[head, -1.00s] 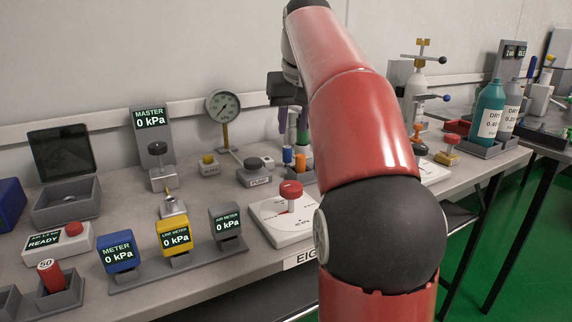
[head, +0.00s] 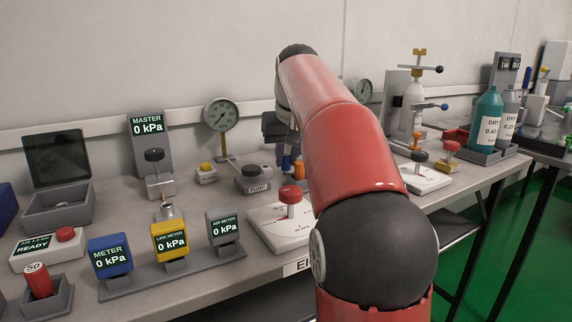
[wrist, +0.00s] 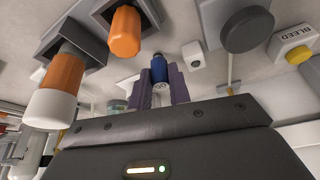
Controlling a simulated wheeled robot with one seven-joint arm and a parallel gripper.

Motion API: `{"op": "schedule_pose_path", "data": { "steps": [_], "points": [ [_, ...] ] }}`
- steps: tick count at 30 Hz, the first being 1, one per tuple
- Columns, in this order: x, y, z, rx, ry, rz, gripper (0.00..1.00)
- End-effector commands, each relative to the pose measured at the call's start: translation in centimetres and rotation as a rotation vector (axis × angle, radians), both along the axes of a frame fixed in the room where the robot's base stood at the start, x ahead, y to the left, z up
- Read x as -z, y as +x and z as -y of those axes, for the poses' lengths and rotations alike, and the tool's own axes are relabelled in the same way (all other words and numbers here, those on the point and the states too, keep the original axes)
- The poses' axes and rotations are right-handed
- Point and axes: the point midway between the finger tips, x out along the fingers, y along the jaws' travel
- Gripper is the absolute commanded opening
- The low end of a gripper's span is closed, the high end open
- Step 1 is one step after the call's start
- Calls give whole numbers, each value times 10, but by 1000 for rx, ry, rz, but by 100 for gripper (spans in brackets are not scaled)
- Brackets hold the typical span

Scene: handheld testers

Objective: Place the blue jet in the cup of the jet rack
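The blue jet (wrist: 159,69) shows in the wrist view between the purple fingers of my gripper (wrist: 161,84). The fingers lie close against it on both sides and look shut on it. The jet rack (wrist: 85,20) has dark square cups at the upper left of the wrist view. One cup holds an orange jet (wrist: 125,32). An orange jet with a white end (wrist: 63,88) stands in another cup nearer the camera. In the head view my gripper (head: 282,153) is low by the rack, partly hidden by my red arm. I cannot tell how far the blue jet is from the bench.
A round dark pump knob (wrist: 248,29) and a BLEED button box (wrist: 293,44) are beside the rack. A white plate with a red knob (head: 290,196) stands in front. A pressure gauge (head: 221,114) stands behind, with meters (head: 170,240) at the front left.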

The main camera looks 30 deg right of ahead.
Motion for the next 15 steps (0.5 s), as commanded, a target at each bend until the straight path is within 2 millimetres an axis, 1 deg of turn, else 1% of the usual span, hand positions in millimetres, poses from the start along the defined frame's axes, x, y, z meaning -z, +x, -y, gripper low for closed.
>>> {"op": "schedule_pose_path", "data": {
  "steps": [1,2,10,15],
  "points": [
    [0,0,0,0,0,0,4],
    [0,0,0,0,0,0,0],
    [-1,0,0,0,0,0,0],
    [-12,0,0,0,0,1,0]
  ]
}}
